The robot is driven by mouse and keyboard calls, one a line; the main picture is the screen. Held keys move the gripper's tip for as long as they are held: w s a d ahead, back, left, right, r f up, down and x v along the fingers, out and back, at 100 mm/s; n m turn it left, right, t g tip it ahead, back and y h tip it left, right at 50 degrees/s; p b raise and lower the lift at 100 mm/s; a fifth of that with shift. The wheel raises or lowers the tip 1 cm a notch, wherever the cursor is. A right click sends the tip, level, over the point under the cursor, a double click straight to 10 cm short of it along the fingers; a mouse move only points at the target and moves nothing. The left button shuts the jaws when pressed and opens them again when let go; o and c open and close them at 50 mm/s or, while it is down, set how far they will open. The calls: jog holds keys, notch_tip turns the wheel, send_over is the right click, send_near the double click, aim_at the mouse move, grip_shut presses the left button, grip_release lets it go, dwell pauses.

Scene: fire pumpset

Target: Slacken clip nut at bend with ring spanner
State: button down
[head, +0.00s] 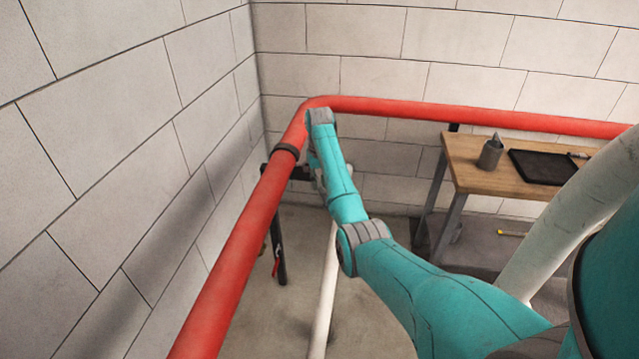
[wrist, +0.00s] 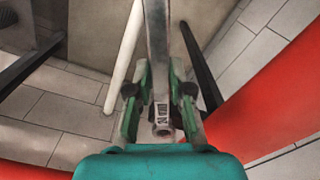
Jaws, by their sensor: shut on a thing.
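The red pipe (head: 240,235) runs along the left wall and turns at a bend (head: 318,102) in the corner. A dark clip (head: 286,150) wraps the pipe just before the bend. Its nut cannot be made out. My arm reaches to the bend, and the gripper is mostly hidden behind it in the head view. In the wrist view my gripper (wrist: 160,78) is shut on a grey steel spanner (wrist: 157,35), with a size label and a ring end (wrist: 162,130) near the palm. The spanner's far end runs out of the picture top.
A dark bracket and post (head: 279,245) stand below the clip, with a small red part (head: 276,267) on the post. Block walls are close behind the pipe.

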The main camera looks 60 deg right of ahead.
jog(key=shift+r, duration=2.25)
